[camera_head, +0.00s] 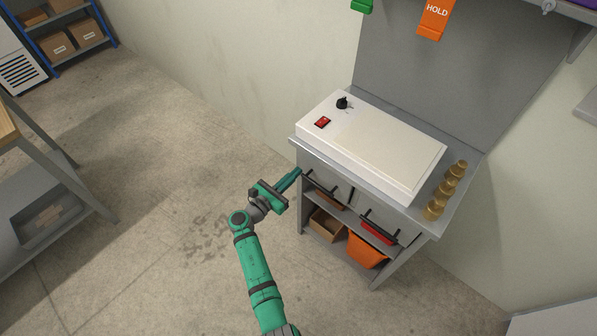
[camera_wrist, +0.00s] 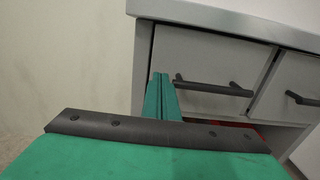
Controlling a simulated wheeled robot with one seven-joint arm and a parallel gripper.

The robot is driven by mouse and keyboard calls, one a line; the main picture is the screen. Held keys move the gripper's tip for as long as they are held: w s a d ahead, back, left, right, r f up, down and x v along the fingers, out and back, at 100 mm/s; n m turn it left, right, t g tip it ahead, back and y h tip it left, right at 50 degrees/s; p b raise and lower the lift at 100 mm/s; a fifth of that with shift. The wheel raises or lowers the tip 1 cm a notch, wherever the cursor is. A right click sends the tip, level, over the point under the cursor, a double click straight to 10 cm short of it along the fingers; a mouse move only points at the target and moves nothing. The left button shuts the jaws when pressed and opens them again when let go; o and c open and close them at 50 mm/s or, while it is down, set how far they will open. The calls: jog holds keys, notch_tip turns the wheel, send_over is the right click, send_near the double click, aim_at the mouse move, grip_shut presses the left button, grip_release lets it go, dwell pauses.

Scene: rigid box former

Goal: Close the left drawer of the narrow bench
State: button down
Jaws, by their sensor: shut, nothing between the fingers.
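The narrow bench (camera_head: 460,215) is grey and stands against the wall, with two drawers side by side under its top. The left drawer (camera_wrist: 210,60) has a pale grey front and a dark bar handle (camera_wrist: 215,87); its handle also shows in the head view (camera_head: 328,189). I cannot tell how far the drawer stands out. My gripper (camera_head: 298,173) is at the bench's left front corner, by the left end of that handle. In the wrist view its green fingers (camera_wrist: 161,82) are together and empty, in front of the drawer's left part. Whether they touch it is unclear.
A white box with a red switch (camera_head: 370,145) and several brass pieces (camera_head: 447,187) stand on the bench top. The right drawer's handle (camera_head: 380,227) sticks out. A cardboard box (camera_head: 325,226) and an orange bin (camera_head: 364,252) are below. The floor left of the bench is clear.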

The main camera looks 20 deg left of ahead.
jog(key=v, duration=1.1)
jog(key=shift+s+f, duration=0.1)
jog(key=s+d+f+m+g+y, duration=0.3)
jog(key=s+d+f+m, duration=0.15)
jog(key=s+f, duration=0.3)
jog(key=s+d+f+m+g+y, duration=0.2)
jog(key=s+d+f+m, duration=0.2)
jog(key=s+d+f, duration=0.3)
jog(key=s+d+m+g+y, duration=0.1)
jog(key=s+d+m+y, duration=0.1)
jog(key=s+m, duration=0.35)
jog(key=s+d+r+m+t, duration=0.1)
jog(key=s+d+r+m, duration=0.3)
jog(key=r, duration=0.5)
jog(key=s+d+r+m+t, duration=0.2)
jog(key=s+r+m, duration=0.4)
jog(key=r, duration=0.3)
jog(key=s+d+r+m+t, duration=0.1)
jog(key=s+d+r+m, duration=0.4)
jog(key=r+m, duration=0.2)
notch_tip(320, 180, up, 2)
jog(key=shift+d+r+m+t, duration=0.1)
jog(key=shift+d+m+t, duration=0.2)
jog(key=shift+d+t, duration=0.1)
